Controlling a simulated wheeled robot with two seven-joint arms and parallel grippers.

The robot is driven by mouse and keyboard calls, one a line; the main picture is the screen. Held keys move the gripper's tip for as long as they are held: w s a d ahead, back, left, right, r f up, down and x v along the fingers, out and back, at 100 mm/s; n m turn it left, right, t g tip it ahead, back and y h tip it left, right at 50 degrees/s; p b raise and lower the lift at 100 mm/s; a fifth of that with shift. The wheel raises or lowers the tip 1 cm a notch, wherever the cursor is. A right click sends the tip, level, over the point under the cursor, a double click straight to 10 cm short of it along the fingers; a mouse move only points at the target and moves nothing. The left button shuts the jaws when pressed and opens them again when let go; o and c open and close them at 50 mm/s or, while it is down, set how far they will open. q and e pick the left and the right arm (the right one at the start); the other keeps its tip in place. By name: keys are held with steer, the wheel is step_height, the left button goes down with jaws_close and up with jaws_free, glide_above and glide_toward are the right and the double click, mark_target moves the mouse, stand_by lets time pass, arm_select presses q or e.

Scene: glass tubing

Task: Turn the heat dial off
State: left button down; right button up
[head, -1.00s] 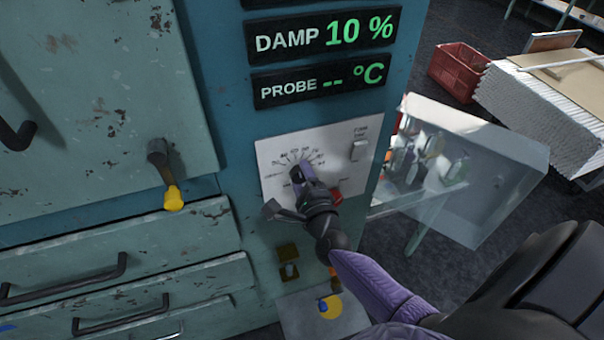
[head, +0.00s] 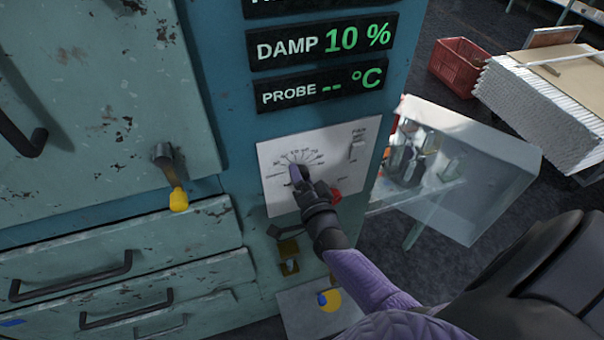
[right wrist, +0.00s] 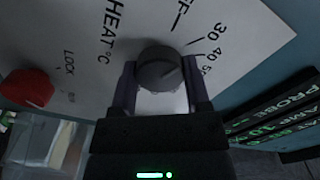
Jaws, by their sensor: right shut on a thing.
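The grey round heat dial (right wrist: 160,66) sits on the white panel (head: 275,153), beside the words "HEAT °C" and the printed scale. My right gripper (right wrist: 160,78) is shut on the dial, one finger on each side of it. In the head view my right gripper (head: 297,178) covers most of the dial, with the scale marks showing above. My left gripper is not in view.
A red knob (right wrist: 28,88) marked "LOCK" is close to the dial, and a switch (head: 357,149) is at the panel's upper right. A yellow-tipped handle (head: 178,198) sticks out at left. A clear-fronted box (head: 480,180) stands to the right.

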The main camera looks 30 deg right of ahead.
steer(key=n, duration=0.5)
steer(key=shift+p, duration=0.4)
steer(key=shift+f+n, duration=0.1)
steer(key=shift+n, duration=0.3)
steer(key=o, duration=1.3)
steer(key=v, duration=1)
steer(key=shift+a, duration=0.1)
